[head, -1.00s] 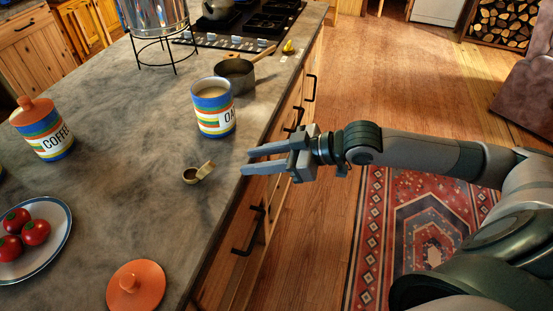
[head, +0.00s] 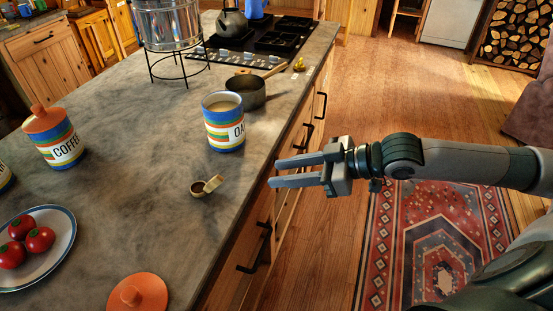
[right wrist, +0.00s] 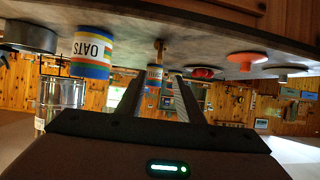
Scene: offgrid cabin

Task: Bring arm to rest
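My right gripper (head: 275,172) is open and empty, its two fingers apart and pointing left. It is at the counter's right edge, above the drawer fronts, with its arm coming in from the right. In the right wrist view the two fingers (right wrist: 157,90) also stand apart with nothing between them. My left gripper is not in view. The open oats canister (head: 223,125) stands on the counter left of the gripper; it also shows in the right wrist view (right wrist: 92,55). A small scoop (head: 205,187) lies on the counter in front of the canister.
The grey counter (head: 130,220) also bears a coffee canister (head: 54,138), an orange lid (head: 137,293), a plate (head: 62,250) of tomatoes, a saucepan (head: 246,93) and a stove (head: 262,38). Wooden floor (head: 375,90) and a red rug (head: 440,235) lie clear to the right.

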